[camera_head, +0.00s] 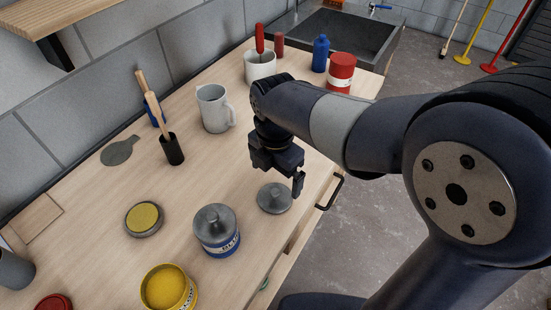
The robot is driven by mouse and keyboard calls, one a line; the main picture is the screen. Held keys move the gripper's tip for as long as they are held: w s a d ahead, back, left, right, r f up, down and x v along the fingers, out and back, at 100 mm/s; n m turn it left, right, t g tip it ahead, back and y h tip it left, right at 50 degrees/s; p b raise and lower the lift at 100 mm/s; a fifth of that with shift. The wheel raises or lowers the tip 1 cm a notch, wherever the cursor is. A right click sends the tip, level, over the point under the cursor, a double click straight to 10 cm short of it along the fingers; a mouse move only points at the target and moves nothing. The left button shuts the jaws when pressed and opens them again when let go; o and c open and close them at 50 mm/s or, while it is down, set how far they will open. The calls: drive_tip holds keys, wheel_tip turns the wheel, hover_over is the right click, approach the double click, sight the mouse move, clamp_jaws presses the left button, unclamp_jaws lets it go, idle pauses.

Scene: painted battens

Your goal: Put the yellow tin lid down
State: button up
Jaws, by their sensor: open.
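A round grey lid with a knob (275,198) lies flat on the wooden bench near its front edge. It bears no colour that ties it to a tin. My gripper (283,180) is open just above and beside this lid, with one finger close to its far right side. Whether it touches the lid I cannot tell. The yellow tin (168,288) stands at the bottom of the view with a yellow top showing and no knobbed lid on it. A blue tin (217,238) to the left of the lid has a similar grey knobbed lid on top.
A shallow grey disc with a yellow face (143,218) lies at left. Bare bench (205,175) lies between.

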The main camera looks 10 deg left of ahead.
sight(276, 192)
wheel_tip(276, 192, up, 5)
drive_tip(key=shift+r, duration=0.1)
idle(0.4)
wheel_tip(276, 192, down, 13)
drive_tip(key=shift+r, duration=2.15)
drive_tip(key=shift+f, duration=0.1)
